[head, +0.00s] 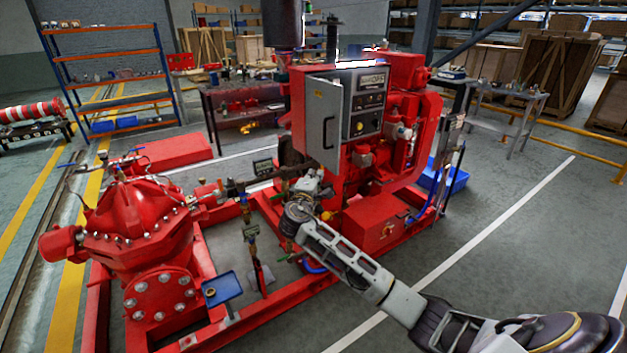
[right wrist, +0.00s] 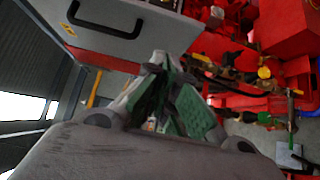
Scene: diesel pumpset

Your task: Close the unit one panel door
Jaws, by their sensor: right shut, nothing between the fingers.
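The unit one panel door (head: 318,112) is a light grey panel with a black handle and a small yellow sticker. It stands open, swung out at the left side of the red control panel (head: 346,78), whose dials and buttons show. My right gripper (head: 314,177) is just below the door's lower edge in the head view, shut and empty. In the right wrist view the green-padded fingers (right wrist: 166,100) are together, with the door (right wrist: 115,22) and its black handle at the upper left. I cannot tell whether the gripper touches the door. My left gripper is not in view.
A red pump (head: 140,230) stands on the red base frame at the left, with a small blue tray (head: 222,290) near it. Pipes and valves lie around my right gripper. The red engine (head: 405,130) is right of the panel. Open floor (head: 500,240) lies to the right.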

